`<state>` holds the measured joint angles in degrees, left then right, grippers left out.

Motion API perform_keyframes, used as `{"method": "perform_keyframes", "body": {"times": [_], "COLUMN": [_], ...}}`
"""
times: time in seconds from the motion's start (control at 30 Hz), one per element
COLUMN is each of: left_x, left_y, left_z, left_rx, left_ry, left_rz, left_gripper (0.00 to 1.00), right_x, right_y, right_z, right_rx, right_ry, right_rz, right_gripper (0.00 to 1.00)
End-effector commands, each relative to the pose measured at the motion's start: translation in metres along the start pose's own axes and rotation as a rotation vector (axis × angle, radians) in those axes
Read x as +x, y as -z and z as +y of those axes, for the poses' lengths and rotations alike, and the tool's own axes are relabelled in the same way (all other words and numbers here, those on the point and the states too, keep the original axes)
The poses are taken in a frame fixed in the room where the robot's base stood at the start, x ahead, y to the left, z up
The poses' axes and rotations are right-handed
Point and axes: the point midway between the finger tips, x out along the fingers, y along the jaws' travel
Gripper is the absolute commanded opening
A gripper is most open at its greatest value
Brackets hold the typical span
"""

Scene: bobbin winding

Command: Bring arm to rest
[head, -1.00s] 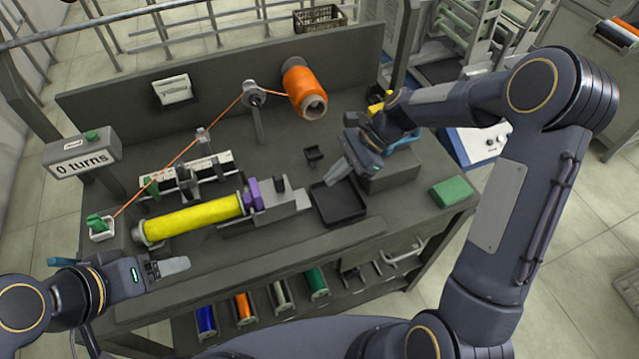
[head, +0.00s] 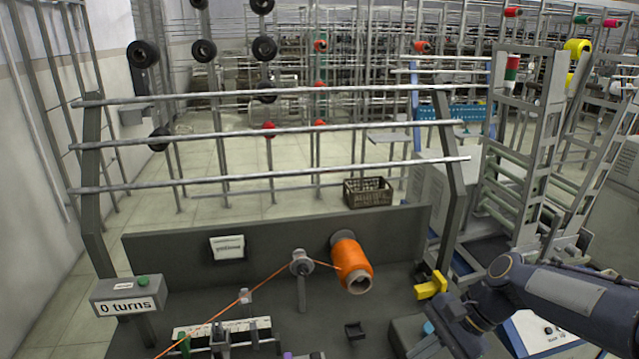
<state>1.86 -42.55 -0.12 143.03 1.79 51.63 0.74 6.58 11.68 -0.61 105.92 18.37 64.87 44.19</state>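My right arm comes in from the right edge, and its gripper (head: 432,347) is at the bottom edge of the head view, over the right part of the workbench. Its fingers are cut off by the frame, so I cannot tell their state. My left gripper is out of view. A counter box (head: 130,296) at the left reads "0 turns".
A yellow object (head: 431,287) lies near my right wrist. Grey rails (head: 270,178) cross behind the bench, with a dark crate (head: 367,192) beyond. Metal racks (head: 520,150) stand at the right.

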Motion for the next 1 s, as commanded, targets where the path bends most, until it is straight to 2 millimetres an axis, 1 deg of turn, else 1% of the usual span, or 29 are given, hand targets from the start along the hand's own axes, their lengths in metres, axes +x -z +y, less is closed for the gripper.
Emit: {"method": "perform_keyframes", "body": {"times": [0.03,0.1,0.27,0.4,0.5,0.6,0.77,1.0], "left_x": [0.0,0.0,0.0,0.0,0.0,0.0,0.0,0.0], "left_y": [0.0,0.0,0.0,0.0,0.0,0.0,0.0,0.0], "left_z": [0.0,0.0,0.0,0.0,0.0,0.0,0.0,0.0], "left_rx": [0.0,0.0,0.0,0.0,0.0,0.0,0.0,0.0], "left_ry": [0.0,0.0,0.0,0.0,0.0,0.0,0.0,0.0], "left_rz": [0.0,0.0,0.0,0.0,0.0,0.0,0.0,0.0], "left_gripper": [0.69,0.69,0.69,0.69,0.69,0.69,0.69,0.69], "right_x": [-0.011,-0.021,-0.037,-0.039,-0.037,-0.033,-0.028,-0.027], "right_y": [-0.011,-0.023,-0.048,-0.064,-0.071,-0.076,-0.078,-0.078], "right_z": [0.012,0.028,0.067,0.101,0.122,0.138,0.15,0.152], "right_rx": [-0.079,-0.192,-0.45,-0.67,-0.808,-0.915,-1.009,-1.028], "right_ry": [0.018,0.034,0.055,0.055,0.047,0.034,0.018,0.014], "right_rz": [0.042,0.098,0.233,0.355,0.437,0.502,0.56,0.569], "right_gripper": [0.0,0.0,0.0,0.0,0.0,0.0,0.0,0.0]}}
